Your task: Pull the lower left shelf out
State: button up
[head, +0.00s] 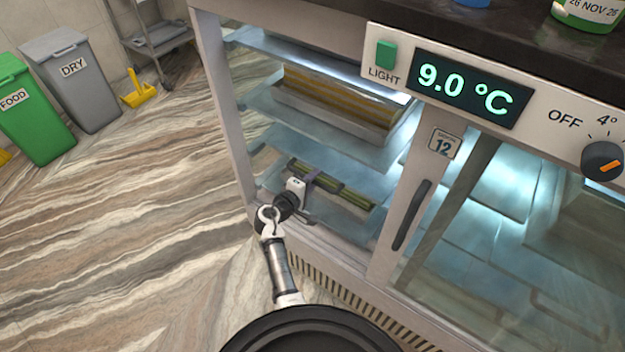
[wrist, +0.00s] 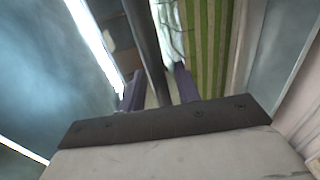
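The lower left shelf (head: 352,222) is inside the open left side of the cold counter, low down, with green-striped rolls (head: 352,197) on it. My gripper (head: 312,184) reaches into this opening at the shelf's front, next to the rolls. In the wrist view, my two purple fingertips (wrist: 160,88) stand apart with a dark bar (wrist: 145,40) running between them. I cannot tell whether either finger touches the bar. The green-striped rolls show just beyond the right finger. My gripper hides part of the shelf's front edge.
A higher shelf holds a tray of orange-striped sweets (head: 335,105), with a glass shelf (head: 325,148) below it. A door frame with a dark handle (head: 411,215) stands right of the opening. The floor (head: 130,230) left of the counter is clear up to the bins (head: 75,85).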

jog(key=shift+c, duration=0.3)
grip_shut()
jog(key=shift+s+a, duration=0.1)
